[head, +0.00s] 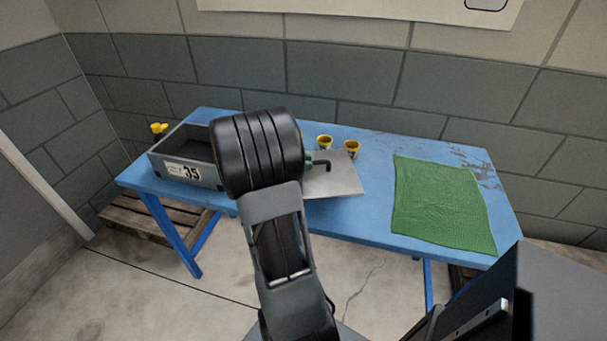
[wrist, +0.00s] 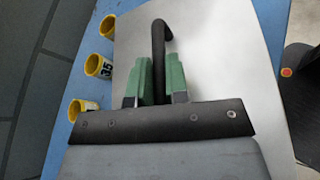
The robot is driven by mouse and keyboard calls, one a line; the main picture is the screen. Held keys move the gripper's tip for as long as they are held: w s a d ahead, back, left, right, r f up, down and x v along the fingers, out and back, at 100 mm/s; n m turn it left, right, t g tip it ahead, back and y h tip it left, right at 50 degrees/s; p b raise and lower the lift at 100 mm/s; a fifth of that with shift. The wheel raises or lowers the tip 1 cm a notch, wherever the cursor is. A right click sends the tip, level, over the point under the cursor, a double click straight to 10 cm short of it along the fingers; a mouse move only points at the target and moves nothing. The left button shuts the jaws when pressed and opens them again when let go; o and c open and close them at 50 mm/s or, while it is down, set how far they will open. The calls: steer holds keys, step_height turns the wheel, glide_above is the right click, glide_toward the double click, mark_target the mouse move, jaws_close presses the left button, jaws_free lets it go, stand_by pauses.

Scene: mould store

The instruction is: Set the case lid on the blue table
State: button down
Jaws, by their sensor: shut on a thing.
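The case lid (head: 338,182) is a flat grey plate with a black bent handle (head: 322,163). In the wrist view the lid (wrist: 215,60) fills much of the picture. My gripper (wrist: 157,80) has its green fingers shut on the handle (wrist: 158,35). In the head view my gripper (head: 309,160) is mostly hidden behind my dark wrist. The lid shows over the middle of the blue table (head: 370,215); I cannot tell whether it touches the top. The open grey case (head: 205,178), labelled 35, stands on the table's left part, left of the lid.
Two yellow cups (head: 324,142) (head: 351,147) stand just behind the lid. Another yellow thing (head: 159,128) is behind the case. A green cloth (head: 440,205) lies on the table's right part. A strip between lid and cloth is bare. A wooden pallet (head: 140,218) lies below left.

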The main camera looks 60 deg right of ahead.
steer(key=shift+w+d+f, duration=0.3)
steer(key=shift+d+f, duration=0.1)
steer(key=shift+f, duration=0.2)
steer(key=shift+w+d+f, duration=0.3)
steer(key=shift+d+f, duration=0.05)
steer(key=shift+f, duration=0.2)
steer(key=shift+w+d+f, duration=0.3)
steer(key=shift+d+f, duration=0.1)
steer(key=shift+f, duration=0.2)
steer(key=shift+f+b, duration=0.3)
steer(key=shift+f, duration=1.2)
steer(key=c, duration=1.1)
jaws_free()
steer(key=shift+f, duration=0.1)
steer(key=v, duration=1.2)
steer(key=s+a+m+t+y, duration=0.2)
steer(key=a+t+y, duration=0.1)
steer(key=a, duration=0.6)
steer(key=s+a+m+t+y, duration=0.2)
steer(key=a+t+y, duration=0.2)
steer(key=a, duration=0.6)
steer(key=s+a+r+m+t+y, duration=0.1)
steer(key=a+t, duration=0.4)
steer(key=a, duration=0.5)
steer(key=shift+s+r+m+y, duration=0.1)
steer(key=shift+s+m+y, duration=0.5)
steer(key=shift+y, duration=0.6)
